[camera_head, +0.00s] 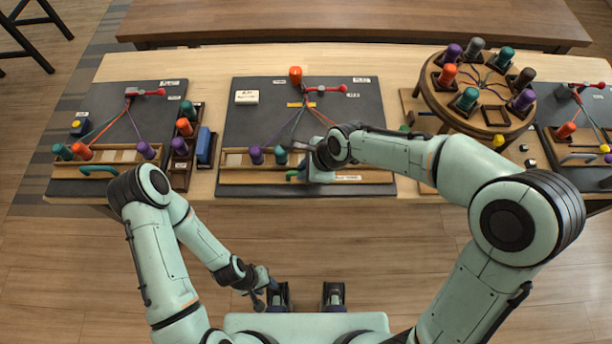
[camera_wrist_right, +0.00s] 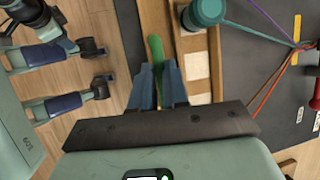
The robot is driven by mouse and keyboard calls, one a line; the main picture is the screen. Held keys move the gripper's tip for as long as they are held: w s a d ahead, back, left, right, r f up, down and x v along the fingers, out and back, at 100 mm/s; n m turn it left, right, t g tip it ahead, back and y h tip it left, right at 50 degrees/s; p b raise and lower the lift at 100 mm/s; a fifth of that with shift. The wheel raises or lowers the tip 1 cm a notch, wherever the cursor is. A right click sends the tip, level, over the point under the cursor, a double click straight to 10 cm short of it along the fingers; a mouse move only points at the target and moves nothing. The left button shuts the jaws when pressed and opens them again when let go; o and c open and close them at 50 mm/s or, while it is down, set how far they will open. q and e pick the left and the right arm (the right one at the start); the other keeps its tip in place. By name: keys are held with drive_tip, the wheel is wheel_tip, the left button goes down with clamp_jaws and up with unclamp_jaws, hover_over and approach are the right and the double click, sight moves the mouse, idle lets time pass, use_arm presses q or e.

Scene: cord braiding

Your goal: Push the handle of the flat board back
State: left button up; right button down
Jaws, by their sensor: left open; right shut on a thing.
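The flat board is a dark panel (camera_head: 245,120) in the middle of the table, with a wooden slotted rail (camera_head: 233,173) along its front. A green handle (camera_wrist_right: 155,48) sits at the rail's front edge, partly hidden in the head view. My right gripper (camera_wrist_right: 158,72) has its blue fingers closed on either side of this handle. In the head view, the right gripper (camera_head: 305,172) is over the board's front edge. My left gripper (camera_head: 264,284) is open and empty, low in front of the table and away from the board.
A purple bobbin (camera_head: 256,155) and a teal bobbin (camera_wrist_right: 207,10) stand in the rail, with coloured cords running back. An orange bobbin (camera_head: 295,73) and a red clamp (camera_head: 328,89) are farther back. Another board (camera_head: 110,100) is left; a round wooden stand (camera_head: 433,90) is right.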

drive_tip(key=w, duration=0.2)
drive_tip(key=shift+w+r, duration=0.1)
drive_tip(key=shift+w, duration=0.2)
use_arm(q)
drive_tip(key=shift+w+r, duration=0.2)
drive_tip(key=shift+r, duration=0.2)
use_arm(e)
drive_tip(key=shift+s, duration=0.1)
drive_tip(key=c, duration=1.2)
unclamp_jaws()
use_arm(q)
drive_tip(key=shift+w, duration=0.1)
use_arm(e)
drive_tip(key=shift+o, duration=0.4)
use_arm(q)
drive_tip(key=shift+w+r+p, duration=0.2)
drive_tip(key=shift+r+p, duration=0.3)
drive_tip(key=shift+p, duration=0.1)
use_arm(e)
drive_tip(key=v, duration=1.3)
drive_tip(key=shift+r, duration=0.2)
drive_tip(key=shift+d, duration=0.1)
